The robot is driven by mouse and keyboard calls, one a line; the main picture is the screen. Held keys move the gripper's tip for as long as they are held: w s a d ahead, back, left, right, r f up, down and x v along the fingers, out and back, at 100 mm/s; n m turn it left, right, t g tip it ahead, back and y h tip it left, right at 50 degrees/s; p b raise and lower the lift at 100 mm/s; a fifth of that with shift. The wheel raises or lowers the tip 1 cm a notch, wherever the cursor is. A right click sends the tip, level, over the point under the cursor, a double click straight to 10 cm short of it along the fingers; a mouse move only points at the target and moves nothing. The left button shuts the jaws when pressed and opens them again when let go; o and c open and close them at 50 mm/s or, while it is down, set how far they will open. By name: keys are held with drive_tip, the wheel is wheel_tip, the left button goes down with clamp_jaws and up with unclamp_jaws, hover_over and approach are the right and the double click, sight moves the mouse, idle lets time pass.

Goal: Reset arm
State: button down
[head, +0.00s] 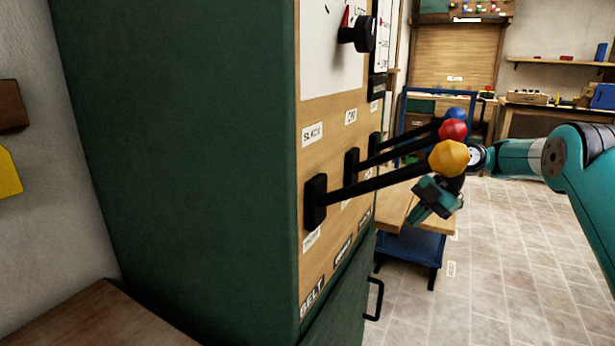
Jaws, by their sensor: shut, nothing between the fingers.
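My arm (560,160) reaches in from the right side of the head view. My gripper (434,203) is shut and empty, pointing down and to the left. It is just below the yellow knob (449,158) of the nearest lever; I cannot tell whether they touch. The levers with the red knob (453,130) and the blue knob (456,114) are behind it. All three levers stick out from the wooden panel of a green cabinet (180,140) and slope slightly up. The wrist is partly hidden behind the yellow knob.
A black dial (359,34) sits high on the panel. A blue cart (412,245) with a wooden top stands beyond my gripper. A black handle (375,299) sticks out low on the cabinet. The tiled floor (510,250) at the right is clear. A workbench (545,112) stands at the back.

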drive_tip(key=s+a+r+m+t+h, duration=0.1)
drive_tip(key=s+a+r+m, duration=0.15)
drive_tip(key=s+m, duration=0.35)
drive_tip(key=s+a+r+m+t+h, duration=0.1)
drive_tip(key=s+a+m, duration=0.3)
drive_tip(key=m, duration=0.5)
drive_tip(key=s+d+f+m+h, duration=0.1)
drive_tip(key=s+d+m+h, duration=0.3)
drive_tip(key=s, duration=0.5)
drive_tip(key=s+d+f+m+h, duration=0.1)
drive_tip(key=s+d+m, duration=0.1)
drive_tip(key=s+m, duration=0.5)
drive_tip(key=s+a+r+n+g+y, duration=0.1)
drive_tip(key=s+a+r+n+y, duration=0.1)
drive_tip(key=s+a+r+n, duration=0.4)
drive_tip(key=s+a+r+n+g+y, duration=0.1)
drive_tip(key=s+a+r+n+y, duration=0.15)
drive_tip(key=s+a, duration=0.6)
wheel_tip(320, 180, up, 16)
drive_tip(key=w+p, duration=0.1)
drive_tip(key=p, duration=1.5)
drive_tip(key=shift+w+a+h+p, duration=0.25)
drive_tip(key=shift+w+h+p, duration=0.05)
drive_tip(key=shift+h+p, duration=0.05)
